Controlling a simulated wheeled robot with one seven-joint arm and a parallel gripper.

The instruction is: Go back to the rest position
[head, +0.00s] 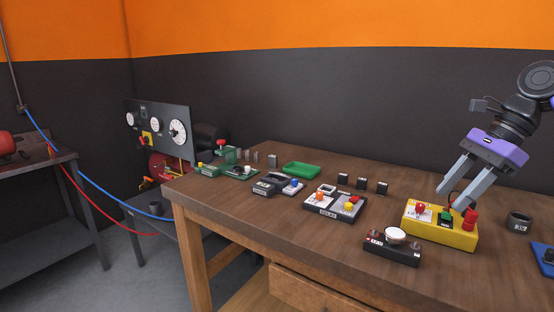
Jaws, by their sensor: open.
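My gripper (456,193) hangs at the right side of the head view, fingers pointing down and to the left. Its two grey fingers are apart with nothing between them. The fingertips appear just above and behind a yellow box (440,234). The box carries a red button, a green block and a red cylinder. One fingertip overlaps the box's back edge in the picture, and I cannot tell whether it touches.
A wooden workbench (240,221) carries a black box with a white knob (391,249), a two-button box (335,204), a green tray (301,170) and small black blocks (362,184). A dark ring (518,222) and blue item (546,259) lie right. A gauge panel (158,128) stands left.

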